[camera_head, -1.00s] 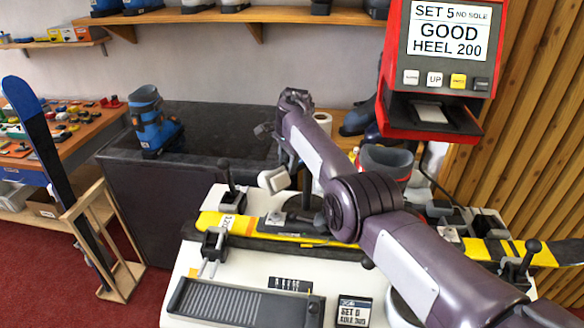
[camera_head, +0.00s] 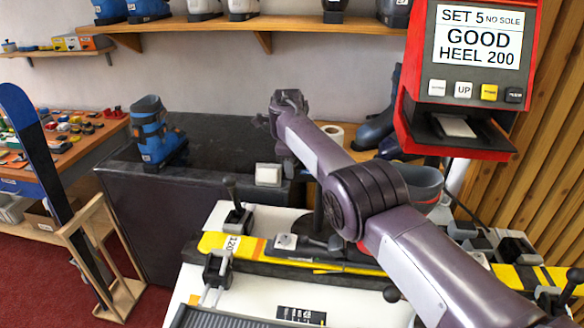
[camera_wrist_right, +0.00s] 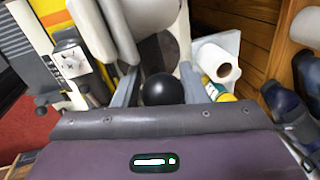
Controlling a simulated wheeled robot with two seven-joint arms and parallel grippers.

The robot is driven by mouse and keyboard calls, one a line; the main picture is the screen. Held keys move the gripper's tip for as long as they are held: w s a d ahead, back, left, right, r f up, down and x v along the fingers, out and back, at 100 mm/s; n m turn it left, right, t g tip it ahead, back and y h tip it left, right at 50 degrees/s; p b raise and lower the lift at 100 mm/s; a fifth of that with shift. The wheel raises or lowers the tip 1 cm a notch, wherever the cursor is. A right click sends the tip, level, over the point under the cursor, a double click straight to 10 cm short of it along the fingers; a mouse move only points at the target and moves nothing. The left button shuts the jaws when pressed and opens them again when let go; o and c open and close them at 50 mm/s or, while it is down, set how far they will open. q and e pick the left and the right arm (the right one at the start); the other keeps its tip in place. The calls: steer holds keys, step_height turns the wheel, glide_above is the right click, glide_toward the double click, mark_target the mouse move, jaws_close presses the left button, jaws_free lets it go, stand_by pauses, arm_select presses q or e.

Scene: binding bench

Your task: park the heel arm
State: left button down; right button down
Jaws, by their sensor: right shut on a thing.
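My right gripper (camera_wrist_right: 160,76) shows in the right wrist view, with its two grey fingers shut on a round black knob (camera_wrist_right: 163,90). I take this knob for the handle of the heel arm. In the head view my right forearm reaches up over the bench, and the fingertips and knob cannot be made out. A pale block (camera_head: 268,175), probably the heel arm's pad, stands level in front of the dark cabinet, above the yellow ski (camera_head: 213,243). The rest of the heel arm is hidden behind my forearm. My left gripper is out of view.
A red display box (camera_head: 467,133) reading "GOOD HEEL 200" hangs at the right. Black clamps (camera_head: 238,217) stand along the ski. A grey boot (camera_head: 424,180) stands behind my elbow. A paper roll (camera_wrist_right: 219,62) stands near the gripper. A blue boot (camera_head: 152,133) sits on the dark cabinet.

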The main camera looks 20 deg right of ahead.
steer(key=shift+w+d+m, duration=0.15)
steer(key=shift+w+m, duration=0.1)
steer(key=shift+m, duration=0.15)
steer(key=shift+r, duration=0.1)
steer(key=shift+r, duration=0.15)
steer(key=c, duration=1.1)
jaws_free()
steer(key=shift+w+d, duration=0.1)
steer(key=shift+o, duration=0.5)
steer(key=shift+w+f, duration=0.1)
steer(key=shift+f, duration=0.15)
steer(key=shift+r, duration=0.1)
steer(key=r, duration=0.2)
steer(key=r+b, duration=0.1)
steer(key=r, duration=0.2)
steer(key=s+a+r+b, duration=0.1)
steer(key=r, duration=0.1)
steer(key=shift+s+r, duration=0.1)
steer(key=shift+r, duration=0.15)
steer(key=shift+f, duration=0.1)
